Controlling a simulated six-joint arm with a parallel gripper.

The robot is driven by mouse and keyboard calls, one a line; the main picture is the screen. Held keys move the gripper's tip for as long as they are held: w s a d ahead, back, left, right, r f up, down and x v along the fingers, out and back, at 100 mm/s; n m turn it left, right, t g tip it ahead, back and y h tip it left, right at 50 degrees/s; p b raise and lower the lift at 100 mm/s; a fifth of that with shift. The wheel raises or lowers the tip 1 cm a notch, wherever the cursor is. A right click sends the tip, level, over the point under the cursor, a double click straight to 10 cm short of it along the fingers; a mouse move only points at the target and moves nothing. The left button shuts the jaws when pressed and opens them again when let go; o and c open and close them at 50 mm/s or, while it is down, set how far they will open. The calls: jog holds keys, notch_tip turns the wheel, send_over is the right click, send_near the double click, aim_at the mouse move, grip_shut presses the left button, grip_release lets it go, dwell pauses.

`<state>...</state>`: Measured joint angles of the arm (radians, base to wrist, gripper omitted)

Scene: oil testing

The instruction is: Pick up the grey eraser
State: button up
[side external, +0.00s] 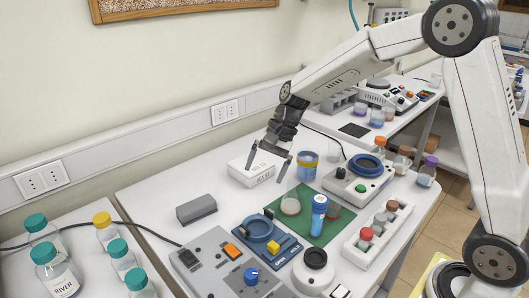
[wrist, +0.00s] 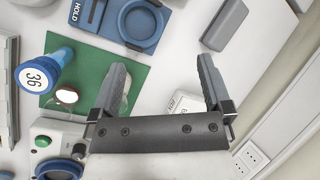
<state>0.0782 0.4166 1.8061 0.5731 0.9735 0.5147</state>
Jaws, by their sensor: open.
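The grey eraser (side external: 197,208) is a plain rectangular block lying flat on the white table, left of the middle in the side view. In the wrist view the eraser (wrist: 226,25) is at the upper right, beyond the right fingertip and apart from it. My gripper (side external: 266,168) is open and empty above the table, to the right of the eraser, near a white box. Its two dark fingers (wrist: 161,62) show spread apart in the wrist view with nothing held between them.
The white box (side external: 250,170) lies near my gripper. A grey panel (side external: 215,262) and a blue device (side external: 262,230) stand in front of the eraser. Bare table surrounds the eraser.

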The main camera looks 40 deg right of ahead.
jog(key=w+a+f+m+y, duration=0.15)
jog(key=w+m+y, duration=0.6)
jog(key=w, duration=0.75)
send_near(208, 198)
jog(key=shift+m+t+y, duration=0.25)
jog(key=shift+m+t, duration=0.05)
jog(key=shift+m, duration=0.15)
jog(key=x, duration=0.4)
jog(key=shift+f, duration=0.4)
jog(key=shift+x, duration=3.95)
jog(key=shift+s+r, duration=0.1)
jog(key=shift+s, duration=0.05)
jog(key=c, duration=1.2)
